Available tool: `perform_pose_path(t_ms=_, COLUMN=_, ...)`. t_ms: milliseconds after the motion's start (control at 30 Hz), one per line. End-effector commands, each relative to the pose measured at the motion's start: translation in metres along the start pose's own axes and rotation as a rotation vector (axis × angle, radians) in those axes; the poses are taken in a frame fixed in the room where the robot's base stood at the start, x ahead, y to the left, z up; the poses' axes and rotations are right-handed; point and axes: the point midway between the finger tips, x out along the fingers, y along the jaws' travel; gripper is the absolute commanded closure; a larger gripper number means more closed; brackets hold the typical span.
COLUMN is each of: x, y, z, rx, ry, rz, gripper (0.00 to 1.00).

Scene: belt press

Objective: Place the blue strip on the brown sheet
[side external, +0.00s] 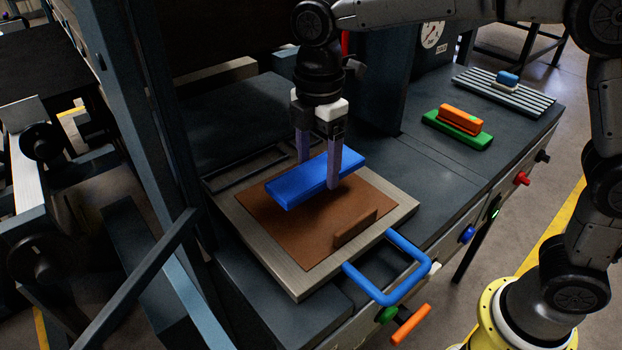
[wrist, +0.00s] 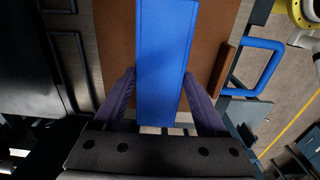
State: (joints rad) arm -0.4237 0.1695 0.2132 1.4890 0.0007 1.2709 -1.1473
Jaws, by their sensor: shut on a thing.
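The blue strip (side external: 300,182) is a flat blue bar held between the two purple fingers of my gripper (side external: 318,172). In the side external view it hangs above the brown sheet (side external: 290,232), with a dark shadow on the sheet. The sheet lies flat on a pale metal plate (side external: 300,283) with a blue handle (side external: 414,275). In the wrist view the strip (wrist: 165,60) runs lengthwise away between the fingers of my gripper (wrist: 172,95). The brown sheet (wrist: 116,40) shows on both sides of it below.
A small brown bar (side external: 356,226) stands on the sheet's right side. An orange block (side external: 461,119) sits on a green block (side external: 457,133) farther back. A blue piece on a white one (side external: 506,80) lies on a ribbed rack (side external: 500,92). A steel post (side external: 150,100) stands left.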

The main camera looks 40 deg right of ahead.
Motion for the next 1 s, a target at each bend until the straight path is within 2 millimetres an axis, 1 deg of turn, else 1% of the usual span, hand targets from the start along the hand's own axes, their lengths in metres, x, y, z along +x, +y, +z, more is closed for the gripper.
perform_pose_path(t_ms=167, x=0.01, y=0.009, z=-0.004, rx=0.0, ry=0.001, rz=0.001, gripper=0.96)
perform_pose_path(t_ms=200, x=0.015, y=0.012, z=-0.005, rx=0.0, ry=0.0, rz=0.0, gripper=0.96)
perform_pose_path(t_ms=300, x=0.03, y=0.011, z=-0.005, rx=0.0, ry=0.0, rz=-0.001, gripper=0.96)
perform_pose_path(t_ms=400, x=0.041, y=0.011, z=-0.005, rx=0.0, ry=0.0, rz=0.001, gripper=0.96)
perform_pose_path(t_ms=500, x=0.044, y=0.011, z=-0.005, rx=0.0, ry=0.001, rz=0.002, gripper=0.96)
perform_pose_path(t_ms=733, x=0.044, y=0.011, z=-0.005, rx=0.0, ry=0.001, rz=0.003, gripper=0.96)
perform_pose_path(t_ms=867, x=0.047, y=0.011, z=-0.005, rx=0.0, ry=0.001, rz=0.002, gripper=0.96)
perform_pose_path(t_ms=900, x=0.047, y=0.011, z=-0.005, rx=0.0, ry=0.001, rz=0.001, gripper=0.18)
perform_pose_path(t_ms=967, x=0.047, y=0.011, z=-0.005, rx=0.0, ry=0.001, rz=0.001, gripper=0.08)
perform_pose_path(t_ms=1000, x=0.047, y=0.011, z=-0.005, rx=0.0, ry=0.001, rz=0.001, gripper=0.0)
